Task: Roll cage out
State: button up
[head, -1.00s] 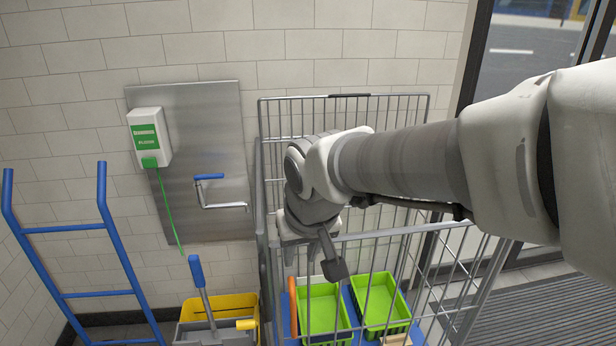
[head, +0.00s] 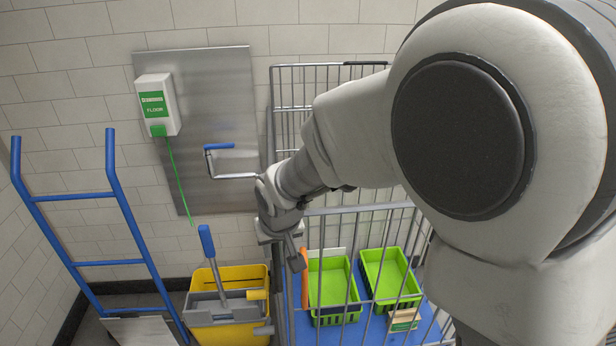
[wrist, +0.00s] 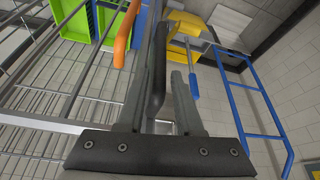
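The roll cage (head: 372,209) is a grey wire cage on a blue base, standing against the tiled wall. Two green crates (head: 333,291) (head: 391,277) sit inside it, and a crate also shows in the wrist view (wrist: 76,22). My gripper (head: 297,262) is at the cage's left front upright. In the wrist view my gripper (wrist: 164,75) has its fingers apart, with a dark upright grip (wrist: 157,75) between them. A gap shows at the right finger; contact at the left finger is unclear.
A yellow mop bucket (head: 229,309) stands close to the cage's left side. A blue hand truck (head: 90,263) is further left. A crank with a blue handle (head: 220,146) and a white dispenser box (head: 157,105) are on the wall panel.

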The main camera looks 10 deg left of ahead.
aim_at(276, 253)
jog(key=x, duration=0.5)
grip_shut()
dwell(1.4)
